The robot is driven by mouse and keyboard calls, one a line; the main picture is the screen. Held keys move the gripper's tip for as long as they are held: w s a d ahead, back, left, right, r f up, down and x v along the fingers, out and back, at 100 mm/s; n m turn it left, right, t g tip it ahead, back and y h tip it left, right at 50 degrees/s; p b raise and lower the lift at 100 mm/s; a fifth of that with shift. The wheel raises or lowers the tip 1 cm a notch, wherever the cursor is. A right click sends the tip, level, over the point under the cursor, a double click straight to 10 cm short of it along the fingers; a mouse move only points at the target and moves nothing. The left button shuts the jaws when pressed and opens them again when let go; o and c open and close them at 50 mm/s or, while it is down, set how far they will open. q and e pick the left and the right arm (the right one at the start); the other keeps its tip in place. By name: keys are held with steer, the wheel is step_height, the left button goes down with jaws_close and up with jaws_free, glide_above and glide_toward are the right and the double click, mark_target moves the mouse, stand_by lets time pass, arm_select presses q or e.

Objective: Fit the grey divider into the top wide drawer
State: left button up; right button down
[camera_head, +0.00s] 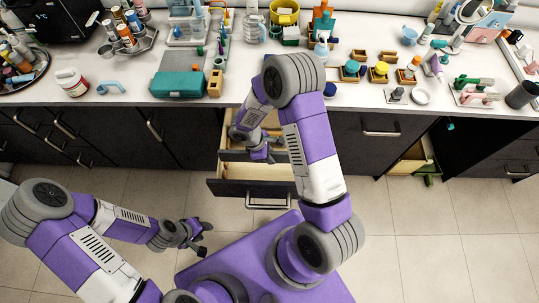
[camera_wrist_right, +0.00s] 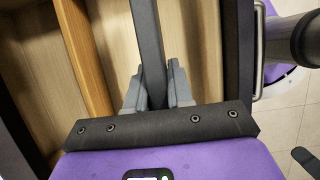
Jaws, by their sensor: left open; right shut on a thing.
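The top wide drawer (camera_head: 232,155) is partly pulled out under the counter. Left of the edge, the wrist view shows the pale wooden interior and a brown wooden strip (camera_wrist_right: 88,55). My left gripper (camera_head: 197,238) is open and empty, low over the floor, left of the drawers.
The counter (camera_head: 345,98) above is crowded with a teal case (camera_head: 178,85), bottles and small trays.

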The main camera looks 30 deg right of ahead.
steer(key=shift+f+b, duration=2.55)
steer(key=shift+f, duration=0.2)
steer(key=shift+f+b, duration=2.95)
steer(key=c, duration=0.9)
jaws_free()
steer(key=shift+p+v, duration=1.15)
steer(key=shift+v, duration=2.65)
steer(key=shift+r, duration=0.1)
